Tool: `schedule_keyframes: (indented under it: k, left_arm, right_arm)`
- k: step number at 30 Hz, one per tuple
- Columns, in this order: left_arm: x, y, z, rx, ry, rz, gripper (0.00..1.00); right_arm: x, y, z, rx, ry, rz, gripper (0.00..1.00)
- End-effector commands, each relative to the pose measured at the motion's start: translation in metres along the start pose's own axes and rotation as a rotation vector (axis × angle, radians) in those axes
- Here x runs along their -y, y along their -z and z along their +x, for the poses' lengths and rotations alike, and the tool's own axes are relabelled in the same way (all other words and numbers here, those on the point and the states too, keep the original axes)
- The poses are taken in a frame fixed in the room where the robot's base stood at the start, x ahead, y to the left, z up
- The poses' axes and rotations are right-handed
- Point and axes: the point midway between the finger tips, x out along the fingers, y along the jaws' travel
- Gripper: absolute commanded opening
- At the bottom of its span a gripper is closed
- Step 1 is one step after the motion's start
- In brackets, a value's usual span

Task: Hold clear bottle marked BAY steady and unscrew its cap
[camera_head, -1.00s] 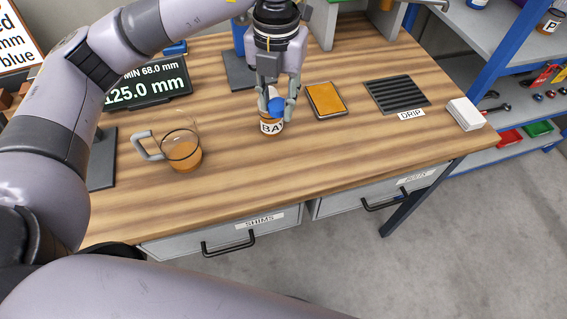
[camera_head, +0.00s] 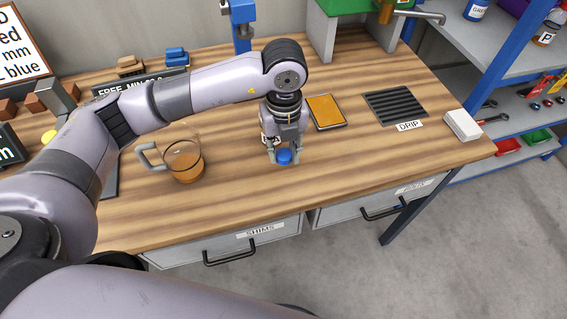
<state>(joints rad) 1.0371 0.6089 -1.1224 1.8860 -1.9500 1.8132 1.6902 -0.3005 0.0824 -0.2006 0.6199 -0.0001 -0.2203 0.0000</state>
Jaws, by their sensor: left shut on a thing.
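The clear bottle marked BAY (camera_head: 265,139) stands on the workbench, mostly hidden behind my left gripper; only a sliver of its label shows. My left gripper (camera_head: 285,158) points down just in front of the bottle and is shut on the blue cap (camera_head: 284,156). The cap shows low between the fingertips, close to the bench top and off to the front right of the bottle. Whether it touches the bench I cannot tell. My right gripper is not in view.
A glass mug with amber liquid (camera_head: 184,162) stands left of the bottle. An orange-topped pad (camera_head: 326,112), a DRIP grate (camera_head: 396,105) and a white block (camera_head: 462,125) lie to the right. The front of the workbench (camera_head: 350,170) is clear.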

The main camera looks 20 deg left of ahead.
Motion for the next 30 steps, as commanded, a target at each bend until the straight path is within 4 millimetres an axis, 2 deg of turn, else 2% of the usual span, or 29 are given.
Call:
schedule_keyframes:
  k: [3,8,15,28,29,30]
  left_arm:
    - [-0.001,0.0,0.018,-0.001,-0.002,-0.001,0.0]
    - [0.0,0.0,0.03,0.0,-0.001,0.0,0.0]
    - [0.0,0.0,0.064,-0.001,-0.001,-0.001,0.0]
    - [0.0,0.0,0.074,0.001,0.001,0.001,0.0]
    - [0.001,0.0,0.073,0.001,0.001,0.001,0.29]
    - [0.001,0.0,0.072,0.001,0.001,0.001,0.31]
  right_arm:
    - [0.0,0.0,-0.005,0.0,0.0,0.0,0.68]
    - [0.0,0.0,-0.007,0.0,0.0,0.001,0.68]
    - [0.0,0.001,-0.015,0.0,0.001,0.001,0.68]
    - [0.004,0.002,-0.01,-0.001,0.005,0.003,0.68]
    - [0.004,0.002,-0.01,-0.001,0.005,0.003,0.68]
    - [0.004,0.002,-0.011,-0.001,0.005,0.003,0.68]
